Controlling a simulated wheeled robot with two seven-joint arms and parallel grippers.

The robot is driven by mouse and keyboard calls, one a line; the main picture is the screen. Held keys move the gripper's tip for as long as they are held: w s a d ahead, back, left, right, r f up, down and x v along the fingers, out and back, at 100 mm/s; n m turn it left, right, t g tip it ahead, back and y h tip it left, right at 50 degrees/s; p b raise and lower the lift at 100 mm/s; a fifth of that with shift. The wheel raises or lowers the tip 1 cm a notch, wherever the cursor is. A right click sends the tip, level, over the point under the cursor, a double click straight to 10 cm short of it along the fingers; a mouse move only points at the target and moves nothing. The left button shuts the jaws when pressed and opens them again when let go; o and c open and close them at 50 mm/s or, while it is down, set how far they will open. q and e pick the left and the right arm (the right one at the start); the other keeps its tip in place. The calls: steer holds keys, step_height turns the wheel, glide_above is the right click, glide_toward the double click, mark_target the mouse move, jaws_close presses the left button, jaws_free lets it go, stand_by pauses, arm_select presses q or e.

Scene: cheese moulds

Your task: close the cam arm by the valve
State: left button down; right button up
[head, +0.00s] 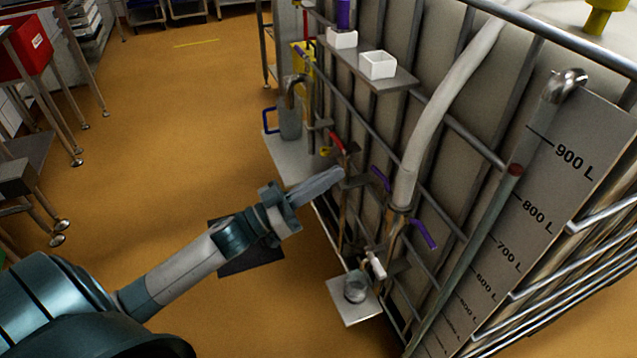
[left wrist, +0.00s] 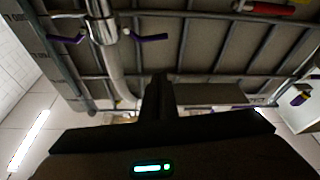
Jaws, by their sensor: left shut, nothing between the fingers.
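The hose coupling (head: 400,207) sits at the lower end of the white hose on the tank's side. Two purple cam arms stick out from it on opposite sides: one (head: 380,178) toward the red-handled valve, the other (head: 424,233) away from it. The left wrist view shows both arms, one at left (left wrist: 66,39) and one at right (left wrist: 151,37), with the metal coupling (left wrist: 103,27) between. My left gripper (head: 338,174) is shut and empty, its tips left of the nearer cam arm and apart from it. My right gripper is not in view.
A red valve handle (head: 337,143) lies just above my left fingertips. The tank cage's steel bars (head: 465,135) surround the hose. The orange floor at left is open.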

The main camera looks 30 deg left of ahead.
arm_select(q)
steer(key=w+d+f, duration=0.1)
steer(key=w+d, duration=0.4)
steer(key=w, duration=0.1)
steer(key=shift+f, duration=0.2)
arm_select(e)
steer(key=shift+w+a, duration=0.15)
steer(key=shift+a, duration=0.15)
steer(key=shift+s+d+r, duration=0.1)
steer(key=shift+s, duration=0.15)
arm_select(q)
steer(key=shift+a+f+n+p, duration=0.1)
steer(key=shift+n+p, duration=0.2)
steer(key=shift+n, duration=0.2)
arm_select(e)
steer(key=shift+s+d, duration=0.15)
steer(key=shift+d, duration=0.45)
